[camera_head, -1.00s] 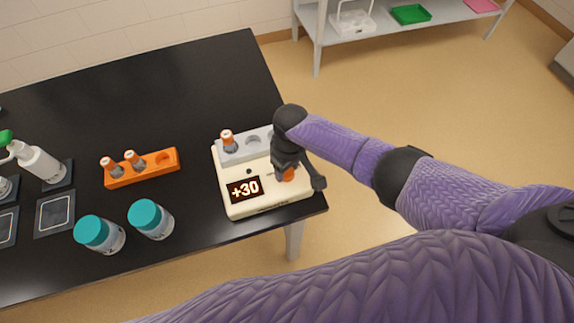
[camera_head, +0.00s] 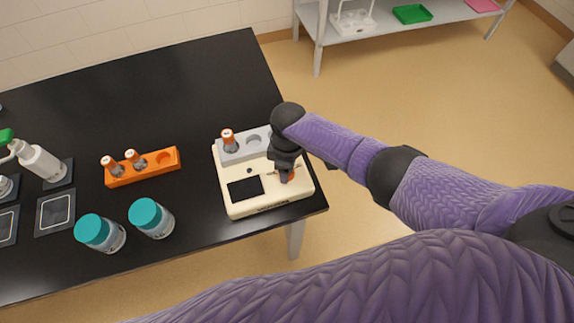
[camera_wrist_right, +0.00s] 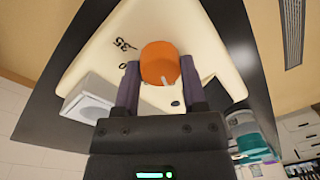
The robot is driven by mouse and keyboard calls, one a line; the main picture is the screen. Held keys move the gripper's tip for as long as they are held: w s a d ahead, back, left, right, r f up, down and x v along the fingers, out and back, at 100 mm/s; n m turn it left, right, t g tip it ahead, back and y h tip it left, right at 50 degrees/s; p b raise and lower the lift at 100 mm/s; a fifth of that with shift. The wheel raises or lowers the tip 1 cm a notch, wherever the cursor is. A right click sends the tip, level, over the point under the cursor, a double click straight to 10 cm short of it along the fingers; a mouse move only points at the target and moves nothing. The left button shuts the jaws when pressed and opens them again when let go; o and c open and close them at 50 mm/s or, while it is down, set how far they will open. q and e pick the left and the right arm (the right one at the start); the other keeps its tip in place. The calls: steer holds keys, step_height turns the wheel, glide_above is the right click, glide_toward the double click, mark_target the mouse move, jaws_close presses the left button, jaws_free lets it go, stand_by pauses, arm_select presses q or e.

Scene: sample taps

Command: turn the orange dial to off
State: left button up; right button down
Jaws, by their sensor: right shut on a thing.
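The orange dial (camera_wrist_right: 160,63) sits on the face of a cream device (camera_head: 237,207) at the table's right end. Its white pointer mark shows at the lower edge of the dial in the right wrist view, near the fingers. My right gripper (camera_head: 287,175) is over the dial and shut on it, with one finger on each side (camera_wrist_right: 160,78). In the head view the gripper covers most of the dial. The device's display (camera_head: 245,189) is dark. My left gripper is not in view.
A grey block (camera_head: 240,150) with an orange-capped vial (camera_head: 229,140) is at the device's back. An orange rack (camera_head: 143,168) with vials and two teal-lidded jars (camera_head: 150,218) stand to the left. Black table (camera_head: 180,85) behind is clear.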

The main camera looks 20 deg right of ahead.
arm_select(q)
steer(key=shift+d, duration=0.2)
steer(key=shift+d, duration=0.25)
arm_select(e)
steer(key=shift+c, duration=0.7)
jaws_free()
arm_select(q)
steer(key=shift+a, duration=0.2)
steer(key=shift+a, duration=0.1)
arm_select(e)
steer(key=shift+r, duration=0.4)
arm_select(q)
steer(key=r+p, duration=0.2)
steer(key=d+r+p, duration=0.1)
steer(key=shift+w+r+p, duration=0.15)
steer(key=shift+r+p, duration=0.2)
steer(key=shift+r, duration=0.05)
arm_select(e)
step_height(320, 180, up, 9)
steer(key=shift+w+d, duration=0.2)
steer(key=shift+w, duration=0.05)
